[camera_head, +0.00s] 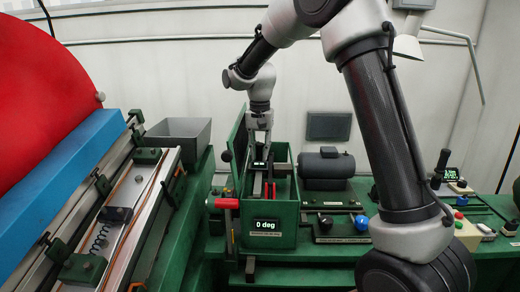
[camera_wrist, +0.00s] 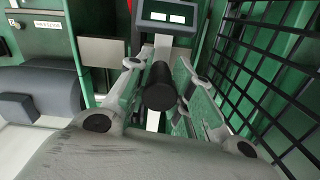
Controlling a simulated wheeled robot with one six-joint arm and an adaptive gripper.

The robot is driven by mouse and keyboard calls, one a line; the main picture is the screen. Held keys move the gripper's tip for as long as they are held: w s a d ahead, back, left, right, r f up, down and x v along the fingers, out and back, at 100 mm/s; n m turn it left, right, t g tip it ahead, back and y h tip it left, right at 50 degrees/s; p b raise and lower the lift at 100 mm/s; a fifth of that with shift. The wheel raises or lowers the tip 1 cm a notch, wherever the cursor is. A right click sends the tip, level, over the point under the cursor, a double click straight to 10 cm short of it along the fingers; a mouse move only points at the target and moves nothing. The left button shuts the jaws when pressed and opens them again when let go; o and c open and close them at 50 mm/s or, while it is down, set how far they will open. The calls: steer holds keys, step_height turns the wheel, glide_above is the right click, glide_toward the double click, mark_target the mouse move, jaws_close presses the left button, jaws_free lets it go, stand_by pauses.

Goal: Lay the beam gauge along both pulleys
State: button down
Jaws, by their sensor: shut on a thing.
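My gripper (camera_head: 260,140) reaches down into an open green box with a "0 deg" display (camera_head: 266,224) on its front. It is shut on the beam gauge; the gauge's black round handle (camera_wrist: 160,88) sits between the fingers in the wrist view. The gauge's small lit display head (camera_wrist: 168,14) shows beyond the handle, with a pale bar (camera_wrist: 162,45) below it. In the head view the gauge (camera_head: 259,166) is a small dark shape under the fingers, within the box opening. I cannot make out either pulley clearly, nor whether the gauge touches anything.
A green guard door (camera_head: 239,150) stands open at the box's left; its black mesh (camera_wrist: 270,75) is close to my gripper in the wrist view. A red handle (camera_head: 227,204) juts out at the box's front left. A dark motor (camera_head: 326,165) is to the right.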

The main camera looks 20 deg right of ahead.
steer(key=shift+f, duration=0.15)
steer(key=c, duration=1.1)
jaws_free()
steer(key=shift+c, duration=0.2)
step_height(320, 180, up, 12)
steer(key=shift+r, duration=0.1)
steer(key=shift+w, duration=0.1)
